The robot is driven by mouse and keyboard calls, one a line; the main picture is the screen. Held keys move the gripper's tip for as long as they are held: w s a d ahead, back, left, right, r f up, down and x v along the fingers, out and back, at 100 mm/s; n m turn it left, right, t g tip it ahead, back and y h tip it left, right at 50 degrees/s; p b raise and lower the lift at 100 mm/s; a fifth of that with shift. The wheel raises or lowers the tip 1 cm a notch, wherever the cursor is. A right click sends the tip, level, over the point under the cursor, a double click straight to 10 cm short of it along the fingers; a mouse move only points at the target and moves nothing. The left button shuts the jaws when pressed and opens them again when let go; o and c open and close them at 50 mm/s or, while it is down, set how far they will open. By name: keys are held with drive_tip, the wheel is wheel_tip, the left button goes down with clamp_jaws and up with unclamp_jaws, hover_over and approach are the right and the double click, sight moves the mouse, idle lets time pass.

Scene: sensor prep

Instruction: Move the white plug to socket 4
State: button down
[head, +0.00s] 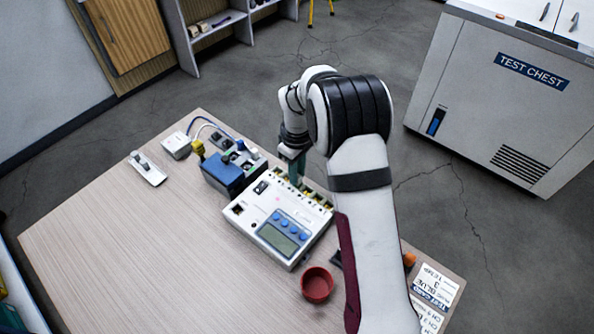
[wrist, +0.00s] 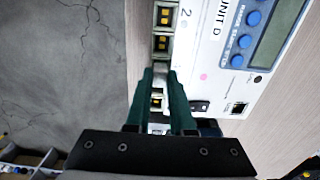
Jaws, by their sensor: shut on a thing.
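The white test unit (head: 258,222), marked UNIT D, lies on the table. It has a row of dark sockets with yellow contacts along its far edge. My gripper (head: 291,172) is low over this row. In the wrist view its two green fingers (wrist: 161,72) reach over the sockets, close together on a small pale piece (wrist: 160,82) that I take to be the white plug. The fingers hide most of it, and I cannot tell whether it is seated. One socket (wrist: 157,101) shows between the fingers; another (wrist: 160,43) is just beyond the tips, near the printed 2.
A blue box (head: 227,175) with plugs and a yellow connector (head: 198,148) stands left of the unit. A white adapter (head: 176,145) with cables and a small switch plate (head: 147,168) are farther left. A red bowl (head: 317,284) stands in front. The table's left front is clear.

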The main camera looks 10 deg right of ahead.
drive_tip(key=shift+f, duration=0.1)
drive_tip(key=c, duration=0.5)
unclamp_jaws()
drive_tip(key=shift+c, duration=0.2)
drive_tip(key=shift+r, duration=3.55)
